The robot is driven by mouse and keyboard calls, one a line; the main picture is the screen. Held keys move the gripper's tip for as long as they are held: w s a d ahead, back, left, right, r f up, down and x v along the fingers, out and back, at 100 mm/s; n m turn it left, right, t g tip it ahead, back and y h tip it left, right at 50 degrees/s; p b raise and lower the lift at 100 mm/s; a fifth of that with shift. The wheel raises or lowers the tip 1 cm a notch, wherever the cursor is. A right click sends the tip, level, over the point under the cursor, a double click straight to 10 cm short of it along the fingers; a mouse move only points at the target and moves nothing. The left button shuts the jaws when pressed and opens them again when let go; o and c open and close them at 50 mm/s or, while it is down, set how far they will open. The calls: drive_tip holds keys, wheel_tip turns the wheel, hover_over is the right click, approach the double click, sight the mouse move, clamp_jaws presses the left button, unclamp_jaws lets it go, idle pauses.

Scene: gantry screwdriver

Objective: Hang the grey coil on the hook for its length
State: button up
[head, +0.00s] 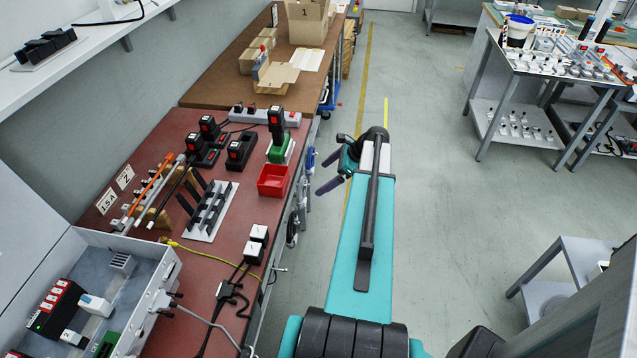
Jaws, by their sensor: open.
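My gripper (323,172) is at the end of my teal arm, over the aisle just right of the red bench's edge. Its dark fingers are spread and point left toward the bench side, with nothing seen between them. On the bench side hang a small blue item (311,158) and a dark looped item (291,232); both are too small to identify. A thin metal peg (279,269) sticks out from the bench edge lower down. I cannot make out a grey coil or length labels on hooks. A grey cable (205,322) runs from the open enclosure at lower left.
A brown bench with cartons (306,22) stands behind. The floor aisle (430,160) right of my arm is clear.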

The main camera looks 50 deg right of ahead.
drive_tip(key=shift+v, duration=2.15)
